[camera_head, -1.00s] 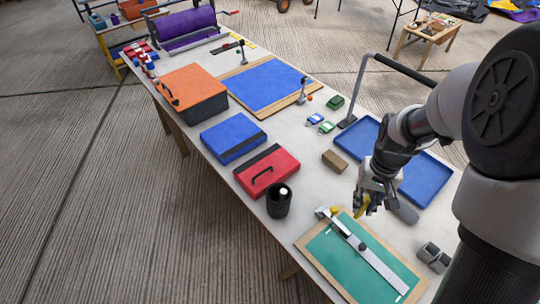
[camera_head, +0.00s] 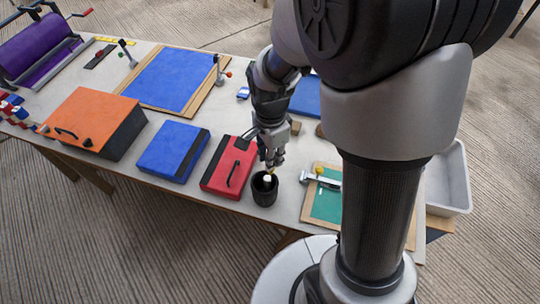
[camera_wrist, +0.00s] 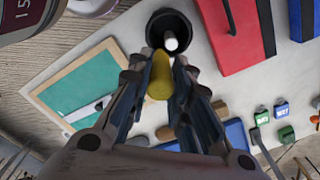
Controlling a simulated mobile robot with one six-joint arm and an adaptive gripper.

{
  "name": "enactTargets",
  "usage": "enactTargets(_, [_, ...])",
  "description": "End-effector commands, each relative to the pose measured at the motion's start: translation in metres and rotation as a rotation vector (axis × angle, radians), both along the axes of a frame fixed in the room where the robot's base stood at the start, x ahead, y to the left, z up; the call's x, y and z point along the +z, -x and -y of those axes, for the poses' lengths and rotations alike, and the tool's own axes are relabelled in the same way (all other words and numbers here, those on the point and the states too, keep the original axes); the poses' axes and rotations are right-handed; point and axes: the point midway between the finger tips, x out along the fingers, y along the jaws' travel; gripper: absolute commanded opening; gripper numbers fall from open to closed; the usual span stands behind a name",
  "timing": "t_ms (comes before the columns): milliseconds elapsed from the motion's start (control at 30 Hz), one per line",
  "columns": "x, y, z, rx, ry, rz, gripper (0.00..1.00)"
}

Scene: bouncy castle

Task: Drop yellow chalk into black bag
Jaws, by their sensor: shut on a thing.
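My gripper (camera_head: 271,163) is shut on the yellow chalk (camera_wrist: 160,75), which shows between the fingertips in the wrist view. The black bag (camera_head: 264,197), a round, open-topped, cup-like container, stands on the table directly below or very close to my fingertips. It also shows in the wrist view (camera_wrist: 186,27), just beyond the chalk, with a white piece (camera_wrist: 171,41) in its opening. The exact gap between chalk and rim is hard to tell.
A red case (camera_head: 229,166) stands just left of the bag. A green board (camera_head: 326,205) with a metal bar lies to the right. A blue case (camera_head: 173,150) and an orange box (camera_head: 96,120) stand farther left. The bag is near the table's front edge.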

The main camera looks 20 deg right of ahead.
Motion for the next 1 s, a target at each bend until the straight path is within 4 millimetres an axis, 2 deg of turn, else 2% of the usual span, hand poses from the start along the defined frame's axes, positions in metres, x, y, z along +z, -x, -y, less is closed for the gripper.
enactTargets(267, [-0.012,0.002,0.000,-0.055,0.000,0.000,0.03])
enactTargets(700, [-0.059,0.001,0.000,-0.052,0.000,0.000,0.03])
enactTargets(1000, [-0.060,0.001,0.000,-0.051,0.000,0.000,0.03])
